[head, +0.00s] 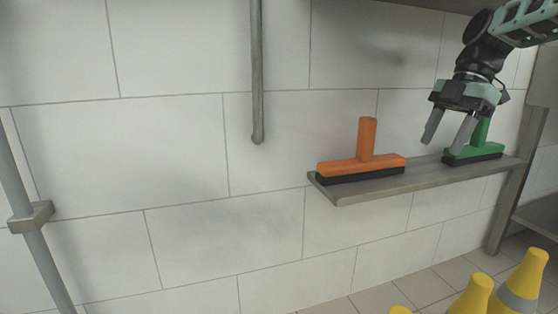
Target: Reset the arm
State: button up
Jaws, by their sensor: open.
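My gripper (446,146) is at the right of the head view, pointing down, with its two grey fingers apart. Nothing shows between the fingers. My arm reaches in from the top right corner. A green squeegee-like tool (475,151) with a black base stands on the shelf, just right of my right finger, which partly covers it. I cannot tell whether the finger touches its upright handle. An orange tool (362,164) of the same shape stands upright on the shelf, left of my gripper and apart from it.
The grey shelf (375,190) juts from a white tiled wall (180,170). A metal pipe (257,70) hangs down the wall, and a pole (35,250) stands at left. Yellow cones (535,268) are at the bottom right. A metal post (508,200) is at right.

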jog(key=s+a+m+h+p, duration=0.2)
jog(key=s+a+m+p, duration=0.4)
jog(key=s+a+p, duration=0.65)
jog(key=s+a+f+m+t+h+p, duration=0.1)
jog(key=s+a+m+p, duration=0.25)
jog(key=s, duration=0.55)
jog(key=s+a+m+h+p, duration=0.1)
jog(key=s+a+m+p, duration=0.3)
jog(key=s, duration=0.6)
notch_tip(320, 180, up, 37)
jog(key=d+p, duration=0.2)
jog(key=p, duration=3.4)
jog(key=shift+w+r, duration=0.15)
jog(key=shift+w, duration=0.3)
jog(key=shift+m, duration=0.25)
